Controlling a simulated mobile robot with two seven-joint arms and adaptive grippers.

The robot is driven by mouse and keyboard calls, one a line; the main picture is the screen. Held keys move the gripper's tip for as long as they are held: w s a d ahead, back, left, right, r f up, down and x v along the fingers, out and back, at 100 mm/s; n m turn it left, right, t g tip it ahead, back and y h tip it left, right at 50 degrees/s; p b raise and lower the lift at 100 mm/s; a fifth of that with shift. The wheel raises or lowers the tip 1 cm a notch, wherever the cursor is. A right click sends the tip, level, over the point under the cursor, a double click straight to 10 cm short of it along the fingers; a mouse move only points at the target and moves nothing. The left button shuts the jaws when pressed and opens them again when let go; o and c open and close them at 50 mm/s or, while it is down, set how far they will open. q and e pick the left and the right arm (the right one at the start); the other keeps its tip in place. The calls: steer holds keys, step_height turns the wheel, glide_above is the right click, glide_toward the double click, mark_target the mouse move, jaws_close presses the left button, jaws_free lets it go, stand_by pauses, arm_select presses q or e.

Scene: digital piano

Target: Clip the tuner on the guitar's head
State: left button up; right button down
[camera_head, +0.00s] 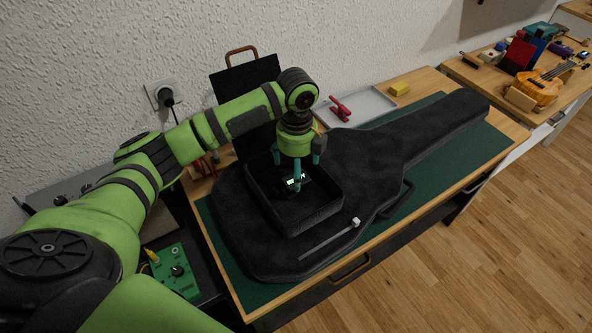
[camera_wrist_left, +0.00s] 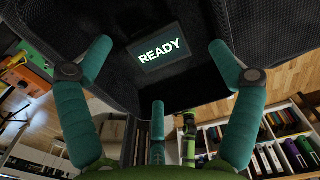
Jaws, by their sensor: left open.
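The tuner (camera_head: 295,179) lies in an open black box (camera_head: 329,214) on the guitar case. Its lit screen reads READY in the left wrist view (camera_wrist_left: 160,52). My left gripper (camera_head: 298,177) points down into the box with its teal fingers spread. In the wrist view the fingers stand apart on both sides of the tuner, and a gap shows between them and it. An orange-brown guitar (camera_head: 538,87) rests on the far right table, its neck pointing to the upper right. Its head is small and hard to make out. My right gripper is not in view.
A black guitar case (camera_head: 430,140) fills most of the green-matted table (camera_head: 470,165). A thin rod with a white end (camera_head: 335,236) lies on it. Behind are a grey tray (camera_head: 365,107), a red clamp (camera_head: 341,109) and a yellow block (camera_head: 399,89). Clear floor separates the tables at the front.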

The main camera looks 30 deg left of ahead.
arm_select(q)
steer(key=f, duration=0.1)
steer(key=f+p, duration=0.1)
steer(key=shift+s+f, duration=0.3)
steer(key=shift+w+f, duration=0.2)
steer(key=shift+f, duration=1.05)
steer(key=shift+w+a+f, duration=0.1)
steer(key=shift+f, duration=0.25)
steer(key=shift+c, duration=0.8)
steer(key=c, duration=1.3)
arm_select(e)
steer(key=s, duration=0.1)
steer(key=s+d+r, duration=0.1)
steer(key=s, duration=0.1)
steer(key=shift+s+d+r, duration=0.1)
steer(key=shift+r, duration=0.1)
